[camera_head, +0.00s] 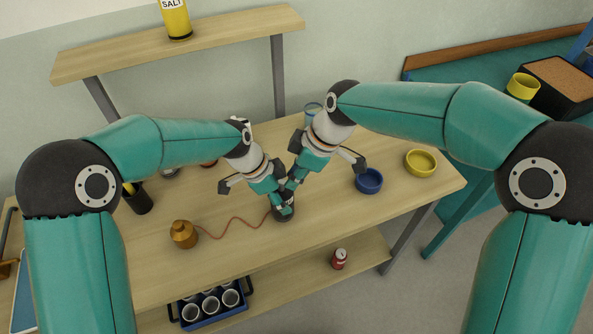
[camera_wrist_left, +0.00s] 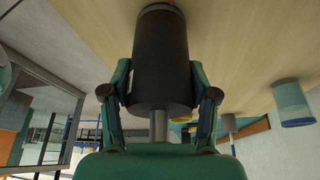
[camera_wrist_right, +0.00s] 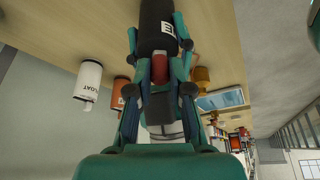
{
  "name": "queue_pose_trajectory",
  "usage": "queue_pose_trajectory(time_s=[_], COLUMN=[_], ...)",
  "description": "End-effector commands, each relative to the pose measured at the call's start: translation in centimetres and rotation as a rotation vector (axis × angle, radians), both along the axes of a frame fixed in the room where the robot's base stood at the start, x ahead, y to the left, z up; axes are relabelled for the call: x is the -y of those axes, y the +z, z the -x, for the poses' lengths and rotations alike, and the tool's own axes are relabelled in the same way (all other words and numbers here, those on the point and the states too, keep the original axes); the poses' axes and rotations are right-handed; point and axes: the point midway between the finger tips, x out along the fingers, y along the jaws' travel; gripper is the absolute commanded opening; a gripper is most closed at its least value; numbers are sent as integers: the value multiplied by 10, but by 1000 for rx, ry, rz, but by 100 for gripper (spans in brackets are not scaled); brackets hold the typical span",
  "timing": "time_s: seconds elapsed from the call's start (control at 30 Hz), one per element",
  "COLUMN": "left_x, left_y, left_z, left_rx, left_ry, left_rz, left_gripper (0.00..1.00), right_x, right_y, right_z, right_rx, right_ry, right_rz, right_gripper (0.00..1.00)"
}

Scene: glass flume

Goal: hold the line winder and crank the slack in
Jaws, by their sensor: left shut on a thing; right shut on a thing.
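The line winder (camera_head: 284,213) is a dark cylinder standing on the table, partly hidden by my grippers. My left gripper (camera_head: 275,201) is shut on its black body (camera_wrist_left: 160,60), which fills the space between the fingers in the left wrist view. My right gripper (camera_head: 291,187) is shut on the red crank knob (camera_wrist_right: 159,68), with the black body and a white label beyond it. A thin reddish line (camera_head: 235,223) runs in loose waves across the table from a brass-coloured weight (camera_head: 183,234) to the winder.
A blue bowl (camera_head: 369,181) and a yellow bowl (camera_head: 420,163) stand to the right. A black pen cup (camera_head: 138,198) stands to the left. A raised shelf (camera_head: 220,38) with a yellow salt container (camera_head: 175,19) is behind. The table front right of the winder is clear.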

Motion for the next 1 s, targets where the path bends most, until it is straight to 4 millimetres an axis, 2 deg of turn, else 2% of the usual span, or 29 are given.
queue_pose_trajectory(time_s=[0.3, 0.87, 0.9, 1.0], left_x=[1, 2, 2, 1], left_y=[0, 1, 1, 0], left_z=[1, 1, 1, 1], left_rx=[-1, -1, -1, -1], left_ry=[-3, -2, -2, -2], left_rz=[1, 1, 1, 1], left_gripper=[19, 19, 19, 19], right_x=[-4, -4, -4, -4], right_y=[1, 0, 0, 0], right_z=[4, 5, 5, 5], right_rx=[2, 3, 4, 2], right_ry=[-152, -186, -186, -186], right_rz=[-2, -4, -4, -3], right_gripper=[0, 0, 26, 43])
